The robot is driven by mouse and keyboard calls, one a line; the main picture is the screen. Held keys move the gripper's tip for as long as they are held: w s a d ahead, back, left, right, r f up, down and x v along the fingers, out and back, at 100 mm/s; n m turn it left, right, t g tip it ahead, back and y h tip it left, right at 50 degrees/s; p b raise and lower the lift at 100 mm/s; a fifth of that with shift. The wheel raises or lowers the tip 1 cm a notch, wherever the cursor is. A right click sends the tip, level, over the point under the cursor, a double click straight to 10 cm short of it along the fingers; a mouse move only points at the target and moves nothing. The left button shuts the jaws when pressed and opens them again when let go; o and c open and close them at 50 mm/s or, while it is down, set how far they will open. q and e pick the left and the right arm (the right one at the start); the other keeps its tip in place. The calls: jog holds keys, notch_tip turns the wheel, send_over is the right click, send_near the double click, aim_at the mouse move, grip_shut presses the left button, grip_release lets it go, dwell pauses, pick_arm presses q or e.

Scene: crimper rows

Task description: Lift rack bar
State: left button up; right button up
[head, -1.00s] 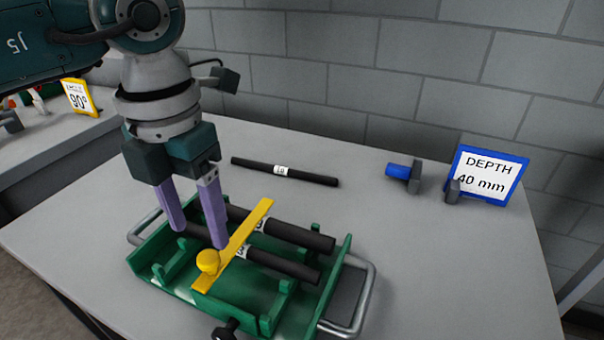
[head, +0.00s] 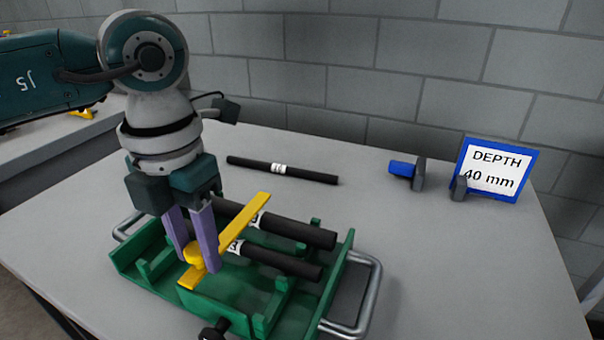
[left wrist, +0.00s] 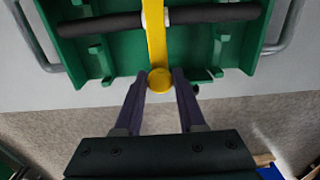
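The yellow rack bar (head: 243,225) lies across the green rack (head: 140,270), over two black tubes. A round yellow knob sits near its front end. My left gripper (head: 200,265) is down at that end, its two purple fingers on either side of the knob. In the left wrist view the fingers (left wrist: 160,76) flank the knob closely and appear to touch it. The bar (left wrist: 156,40) runs away from the knob over a black tube (left wrist: 100,24). The bar still appears to rest low on the rack. My right gripper is not in view.
A loose black tube (head: 282,170) lies on the grey table (head: 400,230) behind the rack. A blue and grey clamp-like piece (head: 408,171) and a blue-framed "DEPTH 40 mm" sign (head: 492,170) stand at the back right. The rack has metal handles (head: 372,290) at its ends.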

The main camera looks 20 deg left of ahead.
aim_at(222, 241)
pick_arm(q)
jog(key=c, duration=0.4)
jog(key=shift+w+r+p, duration=0.25)
jog(key=shift+r+p, duration=0.05)
jog(key=shift+r, duration=0.25)
jog(key=shift+w+r+p, duration=0.2)
jog(key=shift+r+p, duration=0.05)
jog(key=shift+r, duration=0.3)
jog(key=w+r+p, duration=0.2)
jog(key=w+r, duration=0.1)
jog(key=r, duration=0.3)
jog(key=shift+d, duration=0.2)
jog(key=shift+w, duration=0.15)
